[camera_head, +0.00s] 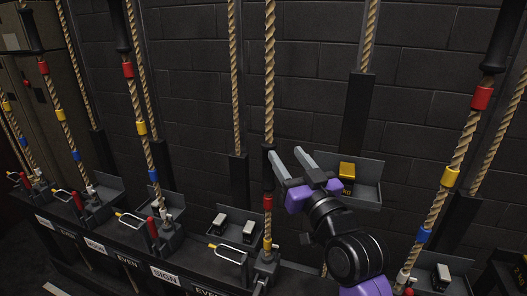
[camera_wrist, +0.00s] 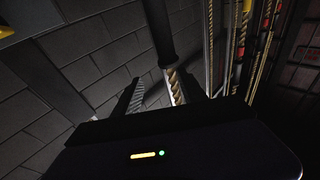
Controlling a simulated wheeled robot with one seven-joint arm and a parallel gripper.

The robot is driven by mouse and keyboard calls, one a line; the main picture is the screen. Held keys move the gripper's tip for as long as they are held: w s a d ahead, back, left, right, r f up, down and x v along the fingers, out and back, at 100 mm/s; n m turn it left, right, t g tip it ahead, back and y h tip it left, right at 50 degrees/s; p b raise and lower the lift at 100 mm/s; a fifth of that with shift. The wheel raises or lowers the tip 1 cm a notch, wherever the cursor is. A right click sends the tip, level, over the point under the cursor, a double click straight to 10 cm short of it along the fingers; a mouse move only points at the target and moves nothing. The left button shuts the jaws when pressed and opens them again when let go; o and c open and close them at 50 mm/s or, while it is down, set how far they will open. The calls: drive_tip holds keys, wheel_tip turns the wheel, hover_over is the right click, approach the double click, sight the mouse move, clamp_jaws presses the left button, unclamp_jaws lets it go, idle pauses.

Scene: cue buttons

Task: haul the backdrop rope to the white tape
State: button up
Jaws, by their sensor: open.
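A tan rope (camera_head: 269,60) hangs near the picture's middle, with a black sleeve (camera_head: 268,160), then red tape (camera_head: 267,202) and yellow tape (camera_head: 267,243) below. No label naming the backdrop is readable, so I cannot tell whether this is its rope. My gripper (camera_head: 291,162) is open and empty, with its fingers just right of the sleeve. In the wrist view the black sleeve (camera_wrist: 160,35) and rope (camera_wrist: 176,86) show beyond the spread fingers (camera_wrist: 157,90), nearer the right one. White tape is not clear on this rope; a white band (camera_head: 404,276) shows low on the right-hand rope.
More ropes with red, yellow and blue tape stand left (camera_head: 141,128) and right (camera_head: 450,177). Red-handled rope locks (camera_head: 152,229) and a label reading SIGN (camera_head: 165,275) line the rail. A tray with a yellow block (camera_head: 347,170) is behind my gripper, before a block wall.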

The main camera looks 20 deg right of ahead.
drive_tip(key=w+a+f+n+g+y+p, duration=0.1)
drive_tip(key=w+a+f+g, duration=0.1)
drive_tip(key=w, duration=0.8)
drive_tip(key=shift+a+f, duration=0.45)
drive_tip(key=shift+f, duration=0.7)
clamp_jaws()
idle(0.4)
